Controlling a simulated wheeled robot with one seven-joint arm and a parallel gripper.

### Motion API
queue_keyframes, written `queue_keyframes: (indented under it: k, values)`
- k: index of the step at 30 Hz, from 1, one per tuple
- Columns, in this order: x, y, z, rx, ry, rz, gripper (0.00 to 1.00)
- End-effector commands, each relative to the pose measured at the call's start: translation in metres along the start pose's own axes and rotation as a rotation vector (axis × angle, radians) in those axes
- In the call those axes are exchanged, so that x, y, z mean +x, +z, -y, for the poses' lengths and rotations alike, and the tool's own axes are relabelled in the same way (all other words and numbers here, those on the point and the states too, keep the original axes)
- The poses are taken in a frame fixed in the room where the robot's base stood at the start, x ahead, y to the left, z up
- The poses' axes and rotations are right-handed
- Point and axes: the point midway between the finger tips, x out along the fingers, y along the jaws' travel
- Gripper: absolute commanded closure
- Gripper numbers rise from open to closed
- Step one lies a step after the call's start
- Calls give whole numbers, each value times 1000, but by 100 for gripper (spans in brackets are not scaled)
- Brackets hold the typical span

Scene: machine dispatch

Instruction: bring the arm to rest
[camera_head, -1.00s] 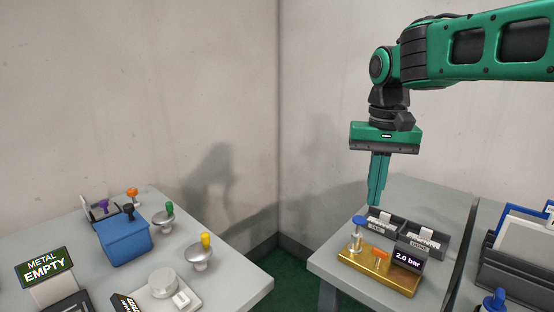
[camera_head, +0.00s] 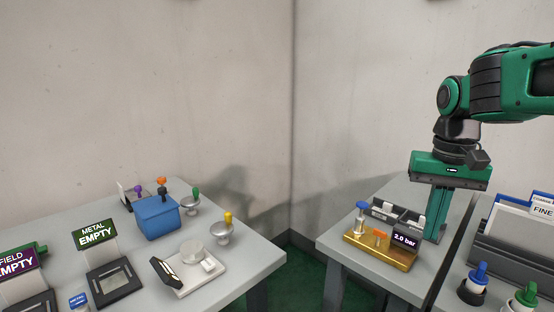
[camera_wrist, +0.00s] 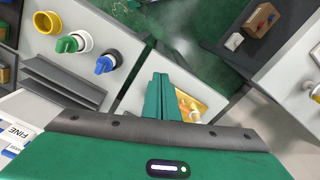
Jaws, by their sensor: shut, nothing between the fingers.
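My green arm comes in from the right in the head view. My gripper (camera_head: 437,238) points down with its two green fingers together and nothing between them. It hangs in front of or over the right table, just right of the gold device (camera_head: 366,252) with a display reading 2.0 bar. I cannot tell whether the fingertips touch anything. In the wrist view the closed fingers (camera_wrist: 160,82) partly cover the gold device (camera_wrist: 194,104).
On the right, a grey file holder (camera_head: 510,252) stands near blue (camera_head: 475,287) and green (camera_head: 525,300) knobs. The left table holds a METAL EMPTY sign (camera_head: 95,233), a blue box (camera_head: 158,219) and a scale-like device (camera_head: 190,268). A floor gap separates the tables.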

Motion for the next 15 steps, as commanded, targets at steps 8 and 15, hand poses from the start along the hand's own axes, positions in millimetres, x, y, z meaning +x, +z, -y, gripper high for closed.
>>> queue_keyframes:
  k: [8,15]
  values:
    - [48,57,-90,108,-2,4,100]
    - [101,128,-148,188,-7,10,100]
